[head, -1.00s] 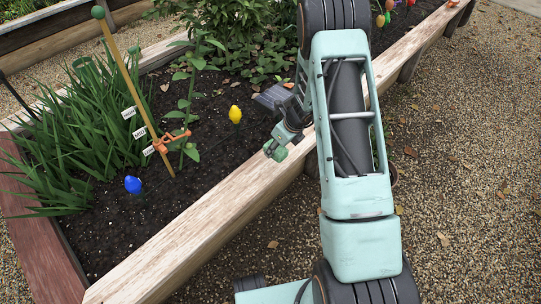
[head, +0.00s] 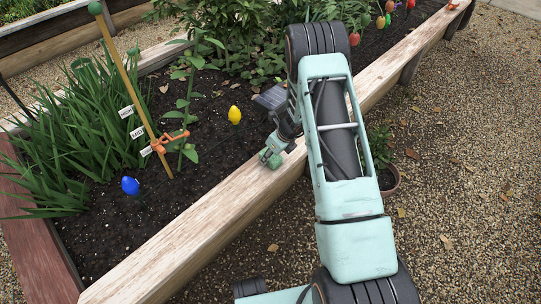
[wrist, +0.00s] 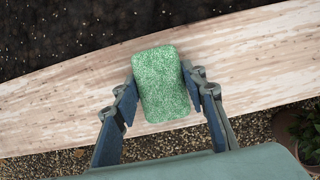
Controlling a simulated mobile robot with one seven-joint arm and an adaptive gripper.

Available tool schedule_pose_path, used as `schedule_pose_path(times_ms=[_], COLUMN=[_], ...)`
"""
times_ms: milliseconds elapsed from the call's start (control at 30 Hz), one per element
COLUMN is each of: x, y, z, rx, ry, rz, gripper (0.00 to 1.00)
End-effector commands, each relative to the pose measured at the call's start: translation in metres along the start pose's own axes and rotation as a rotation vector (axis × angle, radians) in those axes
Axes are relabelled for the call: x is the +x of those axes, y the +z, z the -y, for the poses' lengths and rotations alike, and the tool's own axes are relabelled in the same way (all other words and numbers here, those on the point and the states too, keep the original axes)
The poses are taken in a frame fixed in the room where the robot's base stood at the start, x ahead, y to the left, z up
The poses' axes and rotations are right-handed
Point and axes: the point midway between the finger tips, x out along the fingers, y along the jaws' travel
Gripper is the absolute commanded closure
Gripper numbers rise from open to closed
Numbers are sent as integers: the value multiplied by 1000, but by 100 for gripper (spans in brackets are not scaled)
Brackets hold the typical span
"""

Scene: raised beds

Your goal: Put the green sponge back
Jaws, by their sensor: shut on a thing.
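The green sponge (wrist: 163,84) is a rounded block held between the two fingers of my gripper (wrist: 162,92) in the wrist view. My gripper is shut on its sides. Behind the sponge lies the pale wooden top board of the raised bed (wrist: 60,98). In the head view the sponge (head: 275,160) is small and partly hidden by my gripper (head: 270,156), over the bed's front board (head: 215,210). I cannot tell whether the sponge touches the board.
Dark soil (head: 100,235) fills the bed. A yellow marker (head: 235,115), a blue marker (head: 131,186) and a stake (head: 135,85) with labels and an orange clip stand in it. A potted plant (head: 388,178) stands on gravel right of my arm. The board's near-left stretch is clear.

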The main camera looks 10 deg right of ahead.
Motion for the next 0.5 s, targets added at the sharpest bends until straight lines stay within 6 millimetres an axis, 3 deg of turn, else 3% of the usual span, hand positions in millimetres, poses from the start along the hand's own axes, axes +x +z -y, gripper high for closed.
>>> schedule_pose_path(times_ms=[167, 500], x=[1, -2], y=[0, 1], z=[0, 0], rx=[0, 0], ry=[0, 0], rz=[0, 0], gripper=[45, 44])
